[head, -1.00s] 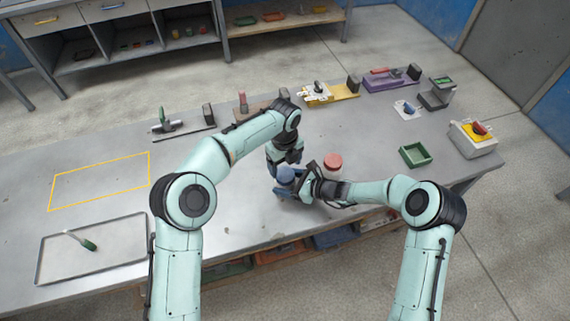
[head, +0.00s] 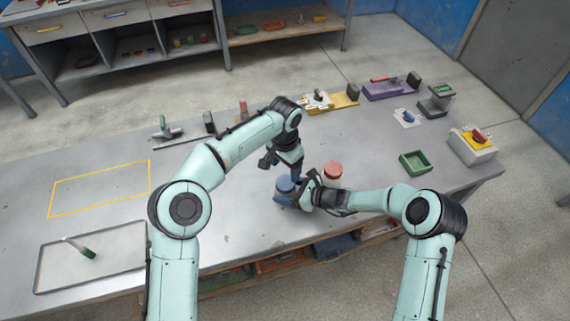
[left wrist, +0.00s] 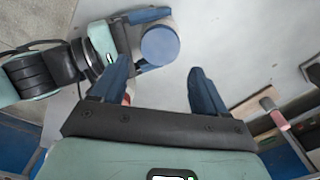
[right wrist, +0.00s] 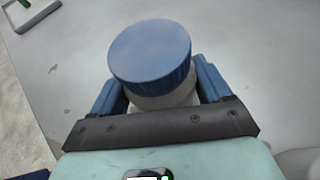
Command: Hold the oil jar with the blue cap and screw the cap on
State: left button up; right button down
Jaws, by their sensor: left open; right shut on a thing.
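The oil jar with the blue cap (head: 286,185) stands on the table in front of me. Its cap fills the middle of the right wrist view (right wrist: 152,55) and sits on top of the pale jar body (right wrist: 165,98). My right gripper (head: 287,199) is shut on the jar body, below the cap. My left gripper (head: 281,167) is open and empty, above and beyond the jar. In the left wrist view the blue cap (left wrist: 160,46) lies ahead of the open fingers, clear of them. Whether the cap is tight cannot be told.
A jar with a red cap (head: 333,170) stands just right of the blue-capped one. A grey tray with a brush (head: 90,252) lies at the left. The table's middle left is clear.

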aim_at(286, 182)
pick_arm(q)
jog(key=n, duration=0.3)
jog(key=shift+r, duration=0.25)
jog(key=shift+w+f, duration=0.15)
jog(key=shift+f, duration=3.85)
jog(key=c, duration=0.9)
jog(key=o, duration=1.2)
jog(key=shift+d, duration=0.1)
